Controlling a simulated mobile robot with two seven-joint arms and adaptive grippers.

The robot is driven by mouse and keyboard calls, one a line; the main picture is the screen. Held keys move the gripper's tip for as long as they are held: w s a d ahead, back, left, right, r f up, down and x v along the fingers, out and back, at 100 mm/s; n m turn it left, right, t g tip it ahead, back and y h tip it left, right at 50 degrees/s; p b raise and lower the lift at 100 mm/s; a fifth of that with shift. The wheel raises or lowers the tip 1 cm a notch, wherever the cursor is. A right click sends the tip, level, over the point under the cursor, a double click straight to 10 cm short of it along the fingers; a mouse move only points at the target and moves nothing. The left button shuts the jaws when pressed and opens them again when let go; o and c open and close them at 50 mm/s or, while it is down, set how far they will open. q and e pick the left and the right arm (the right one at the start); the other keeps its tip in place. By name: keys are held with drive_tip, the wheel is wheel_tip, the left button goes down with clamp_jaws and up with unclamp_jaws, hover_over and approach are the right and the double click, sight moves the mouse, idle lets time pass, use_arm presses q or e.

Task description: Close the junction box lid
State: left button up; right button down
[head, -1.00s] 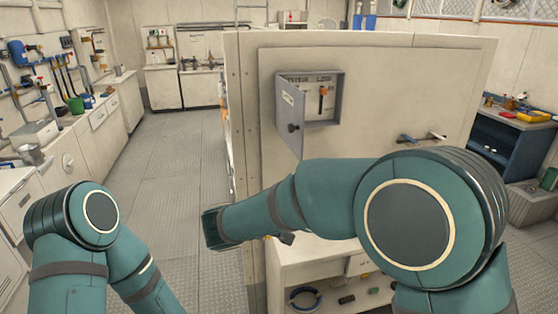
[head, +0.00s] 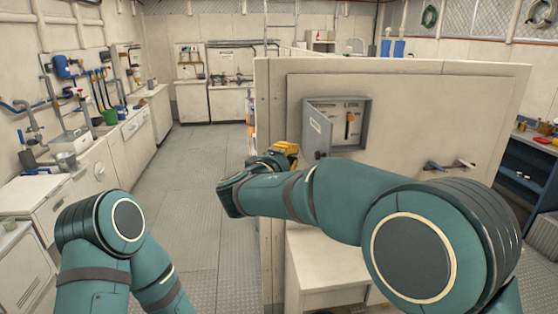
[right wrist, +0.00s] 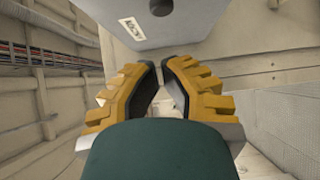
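The grey junction box (head: 366,125) is mounted on the cream panel, with an orange-handled switch inside it. Its lid (head: 317,130) is hinged on the left and stands open, swung out toward me; it has a pale label and a dark latch knob. My right gripper (head: 291,148), yellow, is beside the lower left of the lid, outside it; contact cannot be told. In the right wrist view, the fingers (right wrist: 161,68) look closed together with nothing between them, and the lid (right wrist: 150,25) with its label and knob lies just beyond. My left gripper is out of view; only the left arm shows.
A white shelf unit (head: 320,270) is below. Open grated floor (head: 190,190) lies to the left, and workbenches line the walls.

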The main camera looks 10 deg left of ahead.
drive_tip(key=d, duration=0.1)
drive_tip(key=w+d, duration=0.1)
drive_tip(key=d, duration=0.1)
drive_tip(key=shift+w+d, duration=0.35)
drive_tip(key=shift+d, duration=0.05)
drive_tip(key=shift+d, duration=0.1)
